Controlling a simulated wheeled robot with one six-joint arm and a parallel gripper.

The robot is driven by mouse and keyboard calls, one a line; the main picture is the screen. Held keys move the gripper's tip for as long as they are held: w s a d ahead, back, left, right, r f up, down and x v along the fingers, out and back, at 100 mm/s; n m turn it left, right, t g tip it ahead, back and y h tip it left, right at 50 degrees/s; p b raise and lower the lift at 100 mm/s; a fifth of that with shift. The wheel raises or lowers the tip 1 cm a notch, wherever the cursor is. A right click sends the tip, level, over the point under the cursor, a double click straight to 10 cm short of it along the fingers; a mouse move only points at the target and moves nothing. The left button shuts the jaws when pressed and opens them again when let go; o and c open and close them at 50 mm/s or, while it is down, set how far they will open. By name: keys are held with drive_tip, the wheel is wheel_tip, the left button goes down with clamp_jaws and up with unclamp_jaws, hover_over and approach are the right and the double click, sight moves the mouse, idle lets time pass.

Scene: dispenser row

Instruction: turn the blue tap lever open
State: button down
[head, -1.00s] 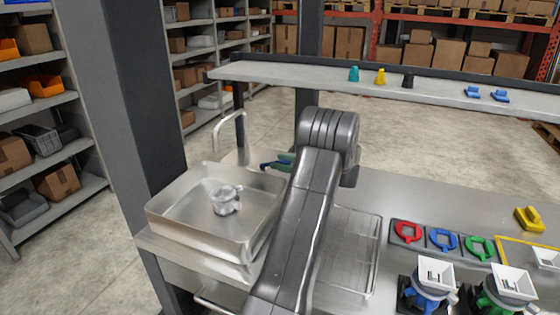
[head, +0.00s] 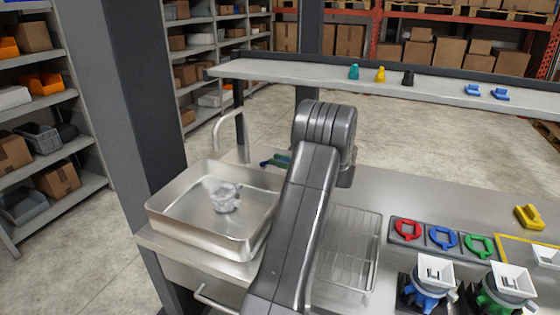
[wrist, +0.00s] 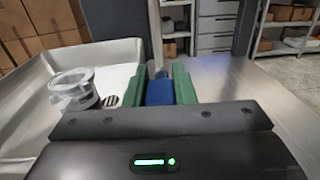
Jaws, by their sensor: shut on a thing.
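The blue tap lever (wrist: 159,91) is between the two green fingers of my gripper (wrist: 158,78) in the wrist view, and my gripper is shut on it. My arm hides most of the gripper there. The silver tap spout (head: 217,128) arches up behind the metal sink (head: 176,231). The lever's exact angle is hard to tell.
A clear grey container (head: 223,197) stands in the sink. A wire drying rack (head: 352,245) lies right of my arm. Red, blue and green ring pads and two dispensers (head: 428,285) stand further right. A shelf (head: 300,79) with small coloured parts runs above the counter.

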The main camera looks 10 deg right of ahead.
drive_tip(key=shift+s+a+m+t+h, duration=0.15)
drive_tip(key=shift+m+t+h, duration=0.25)
drive_tip(key=shift+t, duration=0.1)
drive_tip(key=c, duration=1.2)
unclamp_jaws()
drive_tip(key=b+v, duration=0.2)
drive_tip(key=v, duration=1.2)
